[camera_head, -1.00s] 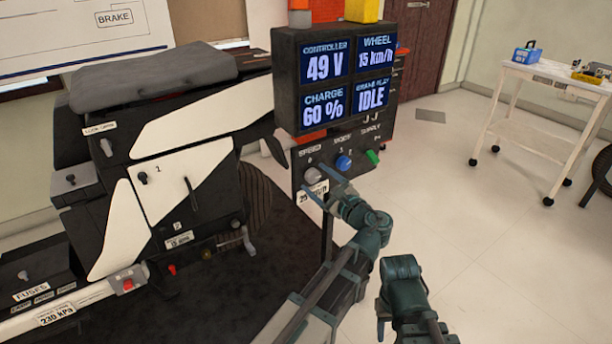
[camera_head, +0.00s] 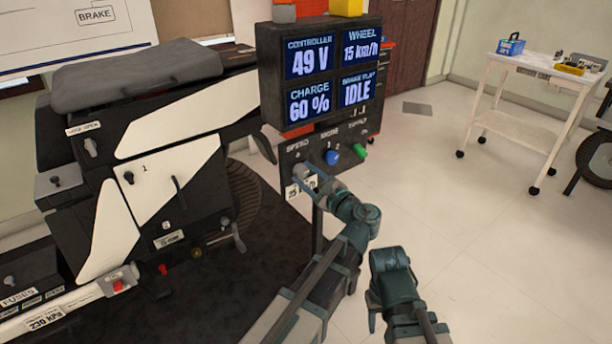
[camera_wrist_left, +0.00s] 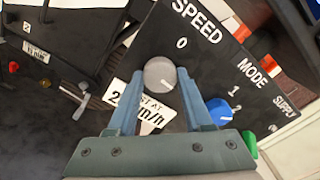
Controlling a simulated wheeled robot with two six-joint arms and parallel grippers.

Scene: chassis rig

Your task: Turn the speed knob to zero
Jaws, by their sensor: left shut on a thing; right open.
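The grey round speed knob (camera_head: 300,170) sits on the black control panel under the label SPEED. In the left wrist view the knob (camera_wrist_left: 160,73) lies between my left gripper's blue fingertips. The left gripper (camera_head: 310,178) is shut on it. A light mark on the knob points to the lower right, away from the 0 printed above it. A white tag (camera_wrist_left: 140,107), partly hidden by a finger, is below the knob. The display (camera_head: 318,75) reads WHEEL 15 km/h. My right gripper (camera_head: 374,316) is open and empty, low over the floor.
A blue mode knob (camera_head: 332,157) and a green supply switch (camera_head: 360,151) are close to the right of the speed knob. A black and white vehicle rig (camera_head: 150,160) stands to the left. A white cart (camera_head: 545,77) stands back right, with clear floor between.

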